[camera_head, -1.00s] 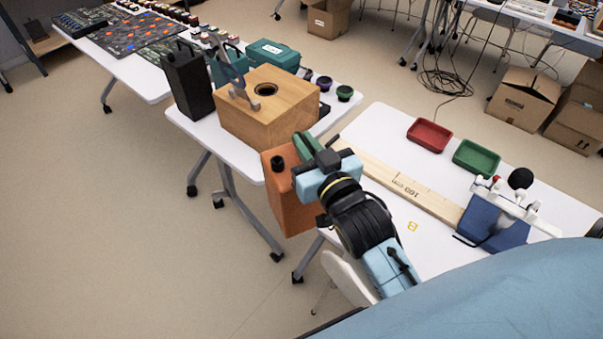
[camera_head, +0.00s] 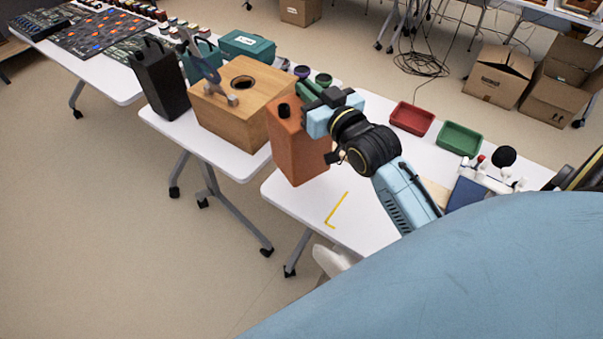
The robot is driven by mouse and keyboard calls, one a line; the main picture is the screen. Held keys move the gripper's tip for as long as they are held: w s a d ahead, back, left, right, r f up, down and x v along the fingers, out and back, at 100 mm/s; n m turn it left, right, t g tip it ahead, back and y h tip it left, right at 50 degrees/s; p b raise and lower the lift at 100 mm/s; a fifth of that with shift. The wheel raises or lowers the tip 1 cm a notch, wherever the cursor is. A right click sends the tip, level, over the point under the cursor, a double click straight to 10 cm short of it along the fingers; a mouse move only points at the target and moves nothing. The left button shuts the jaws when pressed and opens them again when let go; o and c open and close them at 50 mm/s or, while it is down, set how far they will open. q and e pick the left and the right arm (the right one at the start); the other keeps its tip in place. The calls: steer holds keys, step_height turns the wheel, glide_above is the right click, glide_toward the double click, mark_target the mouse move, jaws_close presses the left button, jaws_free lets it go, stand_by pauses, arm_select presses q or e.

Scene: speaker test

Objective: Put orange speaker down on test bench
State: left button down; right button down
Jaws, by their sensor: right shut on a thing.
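The orange speaker (camera_head: 297,150) is a tall orange box with a black round knob on top. The speaker is upright over the left end of the white test bench (camera_head: 375,230). I cannot tell whether its base touches the bench top. A yellow corner mark (camera_head: 331,215) shows on the bench just right of and in front of the speaker. My left gripper is not in view.
A wooden box with a hole (camera_head: 225,118) and a black box (camera_head: 160,80) stand on the table to the left. A red tray (camera_head: 411,118) and a green tray (camera_head: 459,139) lie on the bench's far side. Cardboard boxes (camera_head: 497,74) stand on the floor behind.

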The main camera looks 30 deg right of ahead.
steer(key=shift+w+d+f, duration=0.1)
steer(key=shift+d+f, duration=0.05)
steer(key=shift+f, duration=0.05)
step_height(320, 180, down, 9)
steer(key=b, duration=0.2)
stand_by(0.4)
steer(key=c, duration=1.5)
jaws_free()
steer(key=shift+f, duration=0.2)
steer(key=s, duration=1.2)
